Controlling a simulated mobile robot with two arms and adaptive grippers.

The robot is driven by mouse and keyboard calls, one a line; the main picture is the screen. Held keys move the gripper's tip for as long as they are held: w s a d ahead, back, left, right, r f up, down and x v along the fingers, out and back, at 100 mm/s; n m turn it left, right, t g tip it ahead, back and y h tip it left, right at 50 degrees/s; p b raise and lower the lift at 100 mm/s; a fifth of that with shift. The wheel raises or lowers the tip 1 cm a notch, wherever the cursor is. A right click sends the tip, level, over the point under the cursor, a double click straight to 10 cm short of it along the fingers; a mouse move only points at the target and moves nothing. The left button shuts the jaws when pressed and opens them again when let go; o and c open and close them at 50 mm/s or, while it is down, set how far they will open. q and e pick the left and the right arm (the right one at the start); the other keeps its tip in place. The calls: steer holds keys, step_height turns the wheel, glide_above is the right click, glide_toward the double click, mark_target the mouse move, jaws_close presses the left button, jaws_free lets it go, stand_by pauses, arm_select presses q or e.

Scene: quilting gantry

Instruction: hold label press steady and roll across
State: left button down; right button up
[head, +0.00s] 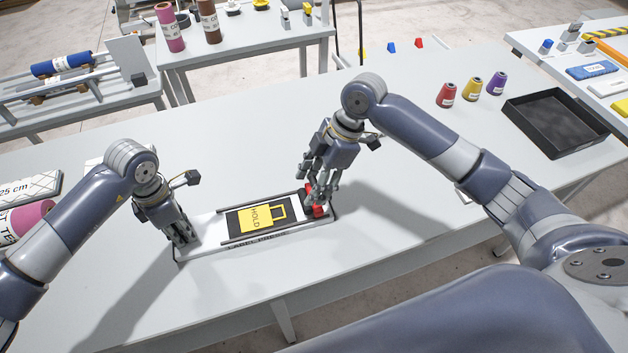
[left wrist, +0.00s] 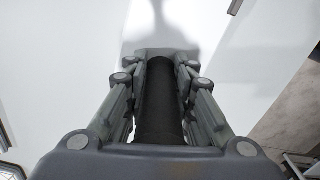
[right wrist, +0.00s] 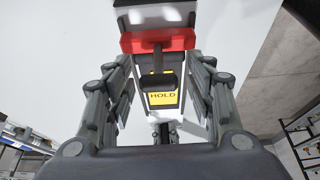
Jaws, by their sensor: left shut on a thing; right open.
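The label press is a long white base (head: 208,230) with dark side rails, lying on the table. A black label with a yellow HOLD padlock sign (head: 258,215) lies on it. My left gripper (head: 184,238) is shut on a dark upright handle (left wrist: 158,105) at the press's left end. At the right end sits the red roller carriage (head: 318,211), which shows as a red bar with a black handle (right wrist: 157,78) in the right wrist view. My right gripper (head: 317,197) is open over it, its fingers on either side of the black handle. Contact is unclear.
Red, yellow and purple thread cones (head: 471,87) and an empty black tray (head: 553,128) stand at the right. A pink roll (head: 28,220) and a white box marked 25 cm (head: 30,190) lie at the left edge. The table behind the press is mostly clear.

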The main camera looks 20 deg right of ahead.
arm_select(q)
steer(key=shift+s+f, duration=0.25)
steer(key=shift+f, duration=0.05)
arm_select(e)
jaws_close()
steer(key=a, duration=1.5)
steer(key=shift+w+a, duration=0.1)
steer(key=shift+w, duration=0.2)
arm_select(q)
steer(key=shift+d, duration=0.1)
arm_select(e)
steer(key=shift+a, duration=0.15)
steer(key=shift+c, duration=2)
jaws_free()
steer(key=o, duration=0.4)
steer(key=shift+a, duration=0.1)
steer(key=shift+w, duration=0.1)
